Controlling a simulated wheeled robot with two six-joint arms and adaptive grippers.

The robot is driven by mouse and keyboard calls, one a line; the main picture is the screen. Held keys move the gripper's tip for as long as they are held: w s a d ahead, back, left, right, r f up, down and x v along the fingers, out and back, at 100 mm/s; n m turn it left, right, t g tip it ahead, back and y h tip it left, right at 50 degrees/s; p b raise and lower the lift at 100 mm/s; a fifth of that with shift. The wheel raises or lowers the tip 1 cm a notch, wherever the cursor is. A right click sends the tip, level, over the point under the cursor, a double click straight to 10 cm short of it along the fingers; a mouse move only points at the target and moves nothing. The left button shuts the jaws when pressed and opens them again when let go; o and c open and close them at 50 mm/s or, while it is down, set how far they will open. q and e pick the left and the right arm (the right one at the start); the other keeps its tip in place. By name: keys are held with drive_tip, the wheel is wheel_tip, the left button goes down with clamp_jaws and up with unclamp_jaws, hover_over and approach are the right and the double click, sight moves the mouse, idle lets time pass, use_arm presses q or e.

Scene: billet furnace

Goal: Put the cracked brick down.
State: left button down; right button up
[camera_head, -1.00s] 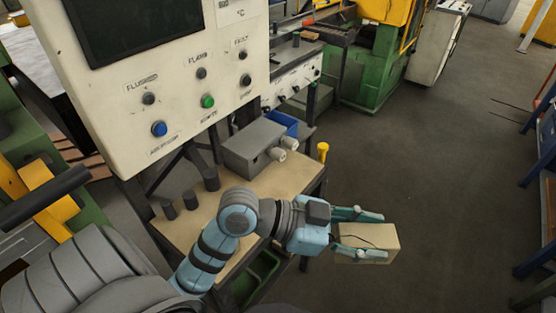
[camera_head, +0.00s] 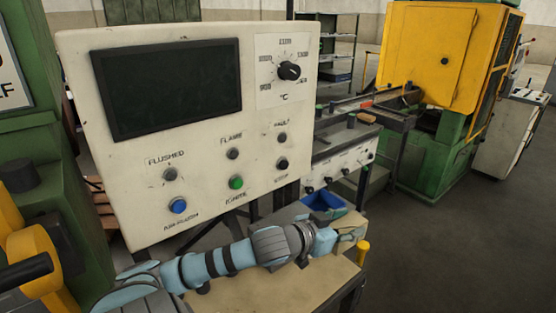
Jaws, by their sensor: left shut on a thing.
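My left gripper (camera_head: 350,236) is at the right end of my arm, by the far right part of the small bench (camera_head: 318,290). It is shut on the cracked brick (camera_head: 349,219), a pale tan block partly hidden behind the fingers. The crack cannot be made out now. The brick is close to the blue bin (camera_head: 324,201) and the yellow-topped peg (camera_head: 362,250). I cannot tell whether it touches the bench. My right gripper is not in view.
A control panel (camera_head: 200,130) with a dark screen, knob and buttons stands behind my arm. My arm covers much of the bench's back. The bench top in front of it is bare. A yellow and green machine (camera_head: 440,50) stands at the back right, with open floor (camera_head: 450,240) before it.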

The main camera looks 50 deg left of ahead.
use_arm(q)
drive_tip(key=w+a+y, duration=0.1)
drive_tip(key=w+a, duration=0.2)
drive_tip(key=n+b, duration=0.1)
drive_tip(key=b, duration=0.3)
hover_over(330, 276)
wheel_tip(330, 276, down, 12)
wheel_tip(330, 276, down, 6)
drive_tip(key=shift+d+f+b, duration=0.15)
drive_tip(key=shift+f+b, duration=0.1)
drive_tip(key=shift+b, duration=0.85)
drive_tip(key=shift+r, duration=0.1)
drive_tip(key=c, duration=1.2)
unclamp_jaws()
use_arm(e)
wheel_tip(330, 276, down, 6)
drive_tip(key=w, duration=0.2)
use_arm(q)
drive_tip(key=p+v, duration=0.6)
drive_tip(key=v, duration=0.5)
drive_tip(key=shift+s+r, duration=0.1)
drive_tip(key=shift+s, duration=0.1)
drive_tip(key=shift+s+r, duration=0.1)
drive_tip(key=shift+s, duration=0.2)
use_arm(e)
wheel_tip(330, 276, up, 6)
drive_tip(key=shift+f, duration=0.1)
